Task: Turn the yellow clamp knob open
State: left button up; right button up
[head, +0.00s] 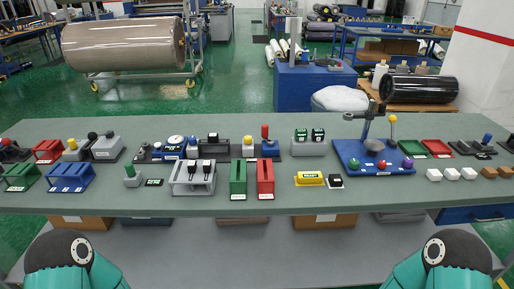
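Several yellow-topped parts show in the head view, and I cannot tell for sure which is the clamp knob. A yellow cap (248,140) sits on a small grey block near the table's middle. Another yellow cap (72,143) sits on a grey block at the left. Whether any knob is turned open is too small to tell. Teal parts of my arms show at the bottom corners; neither gripper is in view.
The long grey-green table (275,198) carries many small fixtures. Red, green and purple balls lie on the blue board. A yellow labelled block (309,179), a green bin (238,178) and a red bin (265,178) stand along the front. The front edge strip is clear.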

aim_at(247, 139)
jog(key=z, duration=0.9)
jog(key=k, duration=0.6)
jog(key=u, duration=1.35)
jog(key=i, duration=1)
jog(key=u, duration=0.05)
